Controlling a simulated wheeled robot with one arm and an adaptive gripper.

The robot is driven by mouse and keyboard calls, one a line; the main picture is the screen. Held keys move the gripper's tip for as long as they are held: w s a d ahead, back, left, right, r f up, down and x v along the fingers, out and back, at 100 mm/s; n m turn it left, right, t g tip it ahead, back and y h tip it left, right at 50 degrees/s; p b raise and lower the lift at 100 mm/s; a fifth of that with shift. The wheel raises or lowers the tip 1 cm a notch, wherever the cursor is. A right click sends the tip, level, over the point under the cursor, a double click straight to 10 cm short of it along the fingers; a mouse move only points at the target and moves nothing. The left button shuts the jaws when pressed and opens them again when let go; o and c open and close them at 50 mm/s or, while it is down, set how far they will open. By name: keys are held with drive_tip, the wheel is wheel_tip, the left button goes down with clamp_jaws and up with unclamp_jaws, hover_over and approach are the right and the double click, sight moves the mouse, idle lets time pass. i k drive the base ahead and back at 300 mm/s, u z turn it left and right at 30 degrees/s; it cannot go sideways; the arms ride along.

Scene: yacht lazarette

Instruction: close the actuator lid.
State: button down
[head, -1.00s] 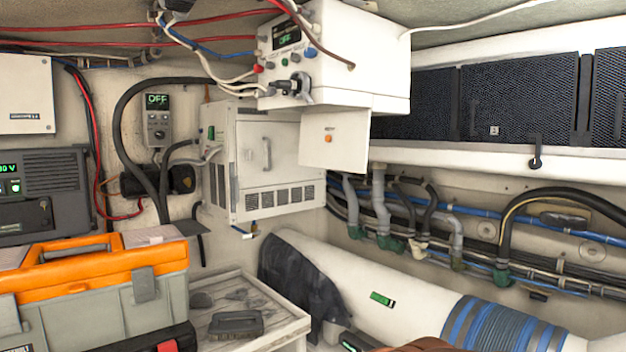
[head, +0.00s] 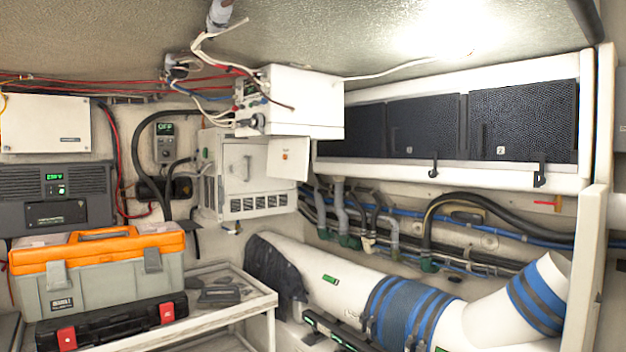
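A white wall-mounted box (head: 305,100) with knobs and cables on its left face hangs high in the middle of the head view. My gripper is not in view.
An orange-and-grey toolbox (head: 115,283) stands on a black case at lower left, beside a pale shelf (head: 255,302). A large white duct (head: 340,284) with blue straps crosses the lower right. Dark-fronted lockers (head: 425,125) and hoses line the right wall.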

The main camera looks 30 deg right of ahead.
sight(295, 167)
drive_tip(key=u, duration=0.75)
drive_tip(key=i, duration=1.1)
drive_tip(key=z, duration=0.7)
drive_tip(key=i, duration=0.6)
drive_tip(key=z, duration=0.65)
